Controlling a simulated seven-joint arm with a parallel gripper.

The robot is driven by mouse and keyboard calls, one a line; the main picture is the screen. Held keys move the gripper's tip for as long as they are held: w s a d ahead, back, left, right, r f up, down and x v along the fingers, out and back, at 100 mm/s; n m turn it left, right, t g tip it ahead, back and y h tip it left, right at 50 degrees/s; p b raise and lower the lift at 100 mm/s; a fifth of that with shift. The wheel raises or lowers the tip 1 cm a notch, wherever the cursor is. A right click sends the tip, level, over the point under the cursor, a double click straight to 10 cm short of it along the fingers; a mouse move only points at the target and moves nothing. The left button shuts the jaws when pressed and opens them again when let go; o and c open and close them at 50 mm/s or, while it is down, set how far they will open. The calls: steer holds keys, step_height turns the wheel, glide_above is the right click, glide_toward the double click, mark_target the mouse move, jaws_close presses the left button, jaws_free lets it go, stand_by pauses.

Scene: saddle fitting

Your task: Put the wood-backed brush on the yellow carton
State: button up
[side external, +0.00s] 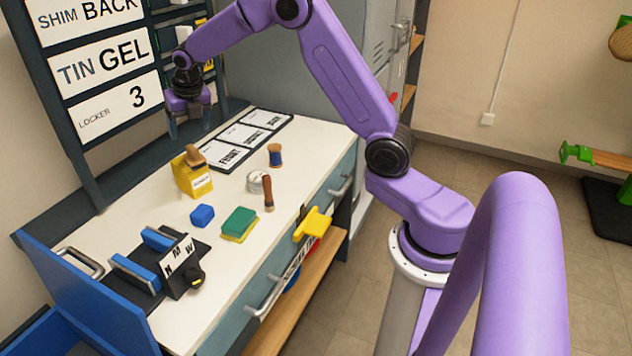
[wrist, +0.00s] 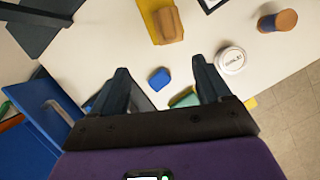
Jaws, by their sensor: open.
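The yellow carton (side external: 190,178) stands on the white worktop, and its yellow top also shows in the wrist view (wrist: 148,14). The wood-backed brush (side external: 194,155) rests on top of the carton, its brown wooden back upward; in the wrist view the brush (wrist: 169,25) covers part of the carton's top. I cannot see the contact under it clearly. My gripper (side external: 190,126) is open and empty, raised above and behind the carton, apart from the brush. In the wrist view its two fingers (wrist: 164,85) are spread with nothing between them.
A blue block (side external: 202,215), a green and yellow sponge (side external: 239,224), a wooden-handled tool (side external: 268,192), a round white tin (side external: 255,182) and a blue spool (side external: 275,155) stand nearby. A labelled board (side external: 75,75) rises behind. A black stand with blue pads (side external: 150,263) is at the near end.

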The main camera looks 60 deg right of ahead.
steer(key=s+a+r+m+g+y, duration=0.1)
steer(key=s+a+m, duration=0.3)
steer(key=s+a, duration=0.45)
steer(key=s+a+r+m+g+y, duration=0.15)
steer(key=s+a+m, duration=0.35)
steer(key=s, duration=0.7)
steer(key=s+d+f+m+g, duration=0.1)
steer(key=s+m, duration=0.8)
steer(key=s, duration=1.5)
steer(key=shift+s+d+f, duration=0.25)
steer(key=shift+d+f, duration=0.05)
steer(key=shift+d, duration=0.3)
